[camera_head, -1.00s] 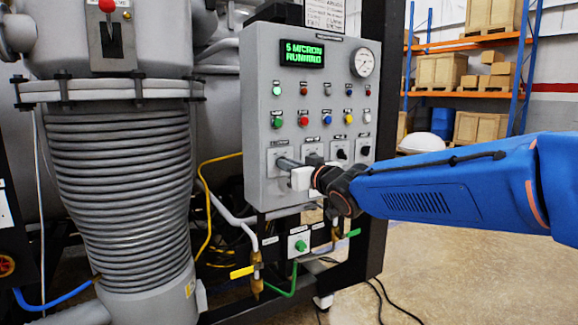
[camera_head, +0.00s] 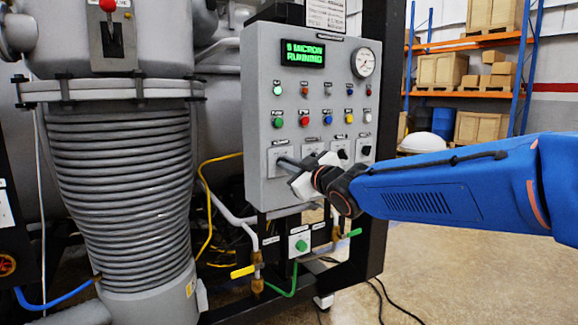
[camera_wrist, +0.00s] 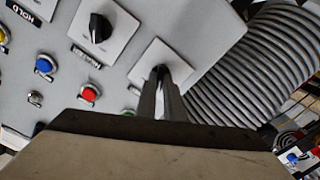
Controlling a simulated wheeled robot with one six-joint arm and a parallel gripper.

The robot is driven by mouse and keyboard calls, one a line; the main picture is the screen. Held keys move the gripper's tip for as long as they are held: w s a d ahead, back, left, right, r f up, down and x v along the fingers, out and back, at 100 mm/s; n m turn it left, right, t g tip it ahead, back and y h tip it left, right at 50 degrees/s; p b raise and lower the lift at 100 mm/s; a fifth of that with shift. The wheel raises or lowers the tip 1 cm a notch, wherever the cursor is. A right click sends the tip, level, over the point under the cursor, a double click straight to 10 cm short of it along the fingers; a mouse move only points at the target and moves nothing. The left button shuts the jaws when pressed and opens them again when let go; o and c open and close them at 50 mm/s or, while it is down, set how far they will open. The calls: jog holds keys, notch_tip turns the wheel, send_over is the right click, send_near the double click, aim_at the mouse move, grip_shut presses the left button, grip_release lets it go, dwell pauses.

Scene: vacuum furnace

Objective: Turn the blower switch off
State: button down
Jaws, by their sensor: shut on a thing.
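The control panel (camera_head: 256,120) has a row of rotary switches on white plates along its bottom. The leftmost switch plate (camera_head: 271,158) also shows in the wrist view (camera_wrist: 147,62). Its label is too small to read, so I cannot confirm it is the blower switch. My gripper (camera_head: 285,161) reaches it from the right. In the wrist view my gripper (camera_wrist: 161,76) has its fingers close together on the small dark knob at the plate's middle. The fingers hide most of the knob, so its exact angle cannot be told.
The green display (camera_head: 304,53) reads 5 MICRON RUNNING. A neighbouring black knob (camera_wrist: 99,28) sits close beside my gripper. Coloured buttons such as the red one (camera_wrist: 90,94) line the panel above the switches. A ribbed grey cylinder (camera_head: 120,190) stands to the left.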

jog(key=c, duration=1.9)
grip_release()
jog(key=shift+o, duration=0.2)
jog(key=shift+s, duration=0.1)
jog(key=v, duration=1.7)
jog(key=shift+s+d, duration=0.1)
jog(key=shift+d, duration=0.05)
